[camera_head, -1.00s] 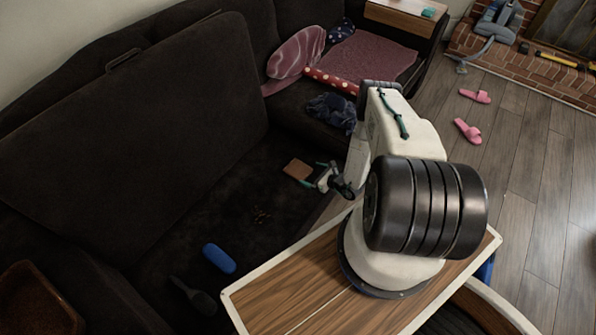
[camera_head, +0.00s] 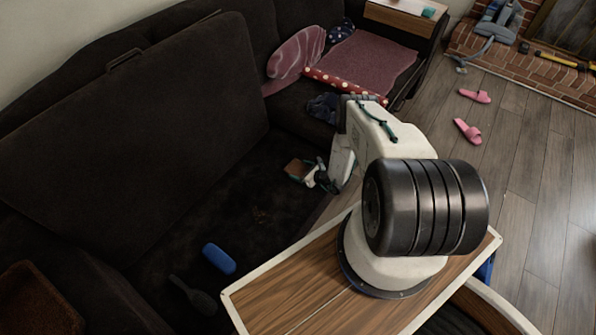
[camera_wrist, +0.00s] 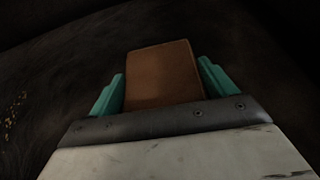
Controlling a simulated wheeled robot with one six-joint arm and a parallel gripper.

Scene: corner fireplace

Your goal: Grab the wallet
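The wallet (camera_head: 295,167) is a small flat brown piece lying on the dark sofa seat in the head view. In the wrist view the wallet (camera_wrist: 164,74) lies between the two teal fingers of my gripper (camera_wrist: 162,88). The near end of the wallet is hidden behind the gripper body in the wrist view.
A blue case (camera_head: 219,258) and a dark brush (camera_head: 193,296) lie on the sofa seat (camera_head: 170,250) to the left. Crumbs (camera_head: 262,215) lie nearer. A dark blue cloth (camera_head: 323,107) lies beyond my arm. The sofa backrest (camera_head: 140,130) rises behind the seat.

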